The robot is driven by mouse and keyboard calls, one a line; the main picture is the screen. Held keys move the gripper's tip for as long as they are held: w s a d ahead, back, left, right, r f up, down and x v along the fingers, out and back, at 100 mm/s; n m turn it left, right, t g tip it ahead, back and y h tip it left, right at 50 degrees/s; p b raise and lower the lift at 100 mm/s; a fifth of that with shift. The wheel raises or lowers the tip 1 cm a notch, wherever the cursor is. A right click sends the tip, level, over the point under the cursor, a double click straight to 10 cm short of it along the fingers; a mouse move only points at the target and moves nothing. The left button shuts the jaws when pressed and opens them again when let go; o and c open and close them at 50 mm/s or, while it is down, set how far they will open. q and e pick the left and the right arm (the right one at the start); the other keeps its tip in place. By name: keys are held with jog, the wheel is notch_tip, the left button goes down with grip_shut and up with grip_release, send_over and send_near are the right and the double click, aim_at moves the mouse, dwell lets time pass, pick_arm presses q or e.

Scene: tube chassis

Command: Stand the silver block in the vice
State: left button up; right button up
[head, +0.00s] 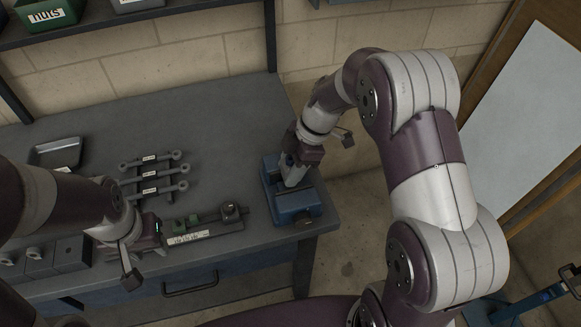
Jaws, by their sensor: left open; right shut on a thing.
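The blue vice (297,205) stands at the right end of the grey workbench. My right gripper (294,164) is directly above the vice, pointing down, and is shut on the silver block (292,178). The block's lower end is at the vice's jaws; whether it touches the bottom of the gap cannot be told from this angle.
A rack with several grey rods (152,175) lies on the bench behind my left gripper. A grey tray (56,152) is at the back left, grey blocks (50,257) at the front left. The bench's back middle is clear. A shelf with bins (50,14) is above.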

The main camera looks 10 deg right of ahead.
jog(key=shift+r, duration=0.3)
jog(key=shift+f, duration=0.1)
jog(key=shift+b, duration=0.3)
jog(key=shift+b, duration=0.5)
dwell(0.6)
jog(key=shift+f+b, duration=0.55)
jog(key=shift+b, duration=0.05)
